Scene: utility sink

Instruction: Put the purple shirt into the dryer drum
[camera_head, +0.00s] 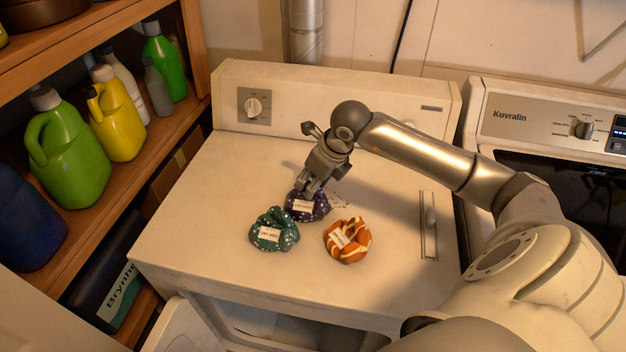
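The purple shirt (306,208) is a small rolled bundle with white dots and a pale label. It is on the white machine's top (190,220), between and behind two other bundles. My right gripper (312,187) points down at the purple shirt's back edge, and its fingertips meet or overlap the shirt in the picture. I cannot tell whether the fingers are closed on it. My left gripper is out of view. Below the machine's front edge, part of an opening (290,330) shows beside a white door-like panel (182,328); the drum's inside is mostly hidden.
A teal dotted bundle (273,232) and an orange patterned bundle (347,241) are close beside the purple shirt. A wooden shelf with bottles (70,150) stands on the left. A Kuvralin machine (540,122) stands on the right. The top's left part is clear.

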